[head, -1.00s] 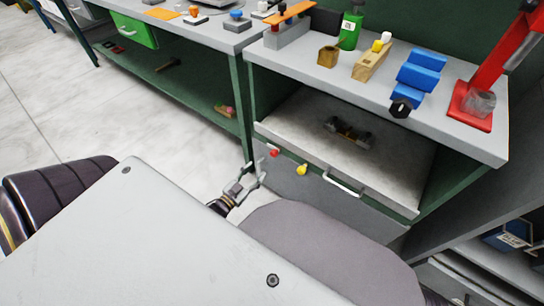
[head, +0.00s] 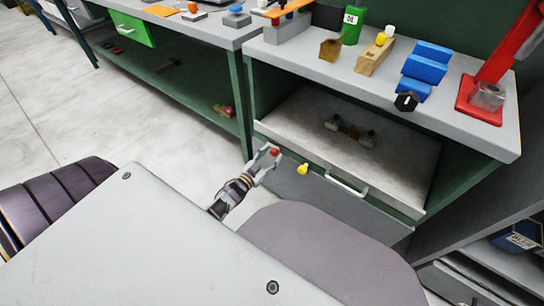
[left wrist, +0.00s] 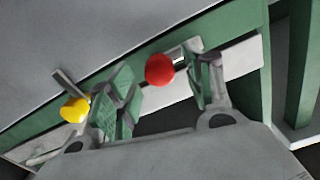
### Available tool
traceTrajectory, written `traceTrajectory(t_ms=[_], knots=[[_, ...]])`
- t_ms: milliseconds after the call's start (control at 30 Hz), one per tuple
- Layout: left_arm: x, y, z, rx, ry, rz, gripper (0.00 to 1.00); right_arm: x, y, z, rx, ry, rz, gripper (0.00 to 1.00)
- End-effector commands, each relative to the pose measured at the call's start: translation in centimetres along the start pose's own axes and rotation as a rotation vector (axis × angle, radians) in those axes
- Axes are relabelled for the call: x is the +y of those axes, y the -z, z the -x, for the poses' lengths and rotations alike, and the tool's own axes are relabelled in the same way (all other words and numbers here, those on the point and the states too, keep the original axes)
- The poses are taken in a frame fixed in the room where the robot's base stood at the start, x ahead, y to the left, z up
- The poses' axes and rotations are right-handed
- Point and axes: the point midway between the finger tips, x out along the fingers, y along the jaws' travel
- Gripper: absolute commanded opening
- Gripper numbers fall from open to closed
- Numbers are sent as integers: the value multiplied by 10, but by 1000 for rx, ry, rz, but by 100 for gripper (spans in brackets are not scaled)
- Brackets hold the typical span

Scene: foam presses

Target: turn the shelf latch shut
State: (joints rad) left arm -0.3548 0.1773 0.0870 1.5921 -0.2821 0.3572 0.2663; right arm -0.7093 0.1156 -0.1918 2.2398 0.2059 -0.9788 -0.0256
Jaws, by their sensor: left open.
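A red knob (head: 274,152) and a yellow knob (head: 303,169) sit on the front edge of the pulled-out shelf (head: 388,191); neither is marked as the latch. My left gripper (head: 267,155) is open at the red knob. In the left wrist view, the red knob (left wrist: 160,69) shows between the two open fingers of the left gripper (left wrist: 159,78), with gaps on both sides. The yellow knob (left wrist: 74,108), with a thin grey bar beside it, is left of the fingers. My right gripper is not in view.
A white handle (head: 346,186) sits right of the yellow knob. A dark part (head: 348,133) lies on the shelf. The bench top (head: 310,68) above holds blue blocks (head: 425,68), a green bottle (head: 352,26) and a red press (head: 482,85). Floor left of my gripper is clear.

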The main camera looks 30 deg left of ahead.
Motion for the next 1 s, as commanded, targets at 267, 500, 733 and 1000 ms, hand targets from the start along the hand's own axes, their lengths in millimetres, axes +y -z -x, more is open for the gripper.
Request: traceTrajectory(t_ms=[267, 500, 733, 1000], knots=[[0, -1, -12, -2, 0, 0, 51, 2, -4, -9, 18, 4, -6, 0], [0, 0, -13, -1, 0, 0, 51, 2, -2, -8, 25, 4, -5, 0], [0, 0, -13, -1, 0, 0, 29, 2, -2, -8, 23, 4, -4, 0], [0, 0, -13, -1, 0, 0, 6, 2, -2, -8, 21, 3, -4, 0]])
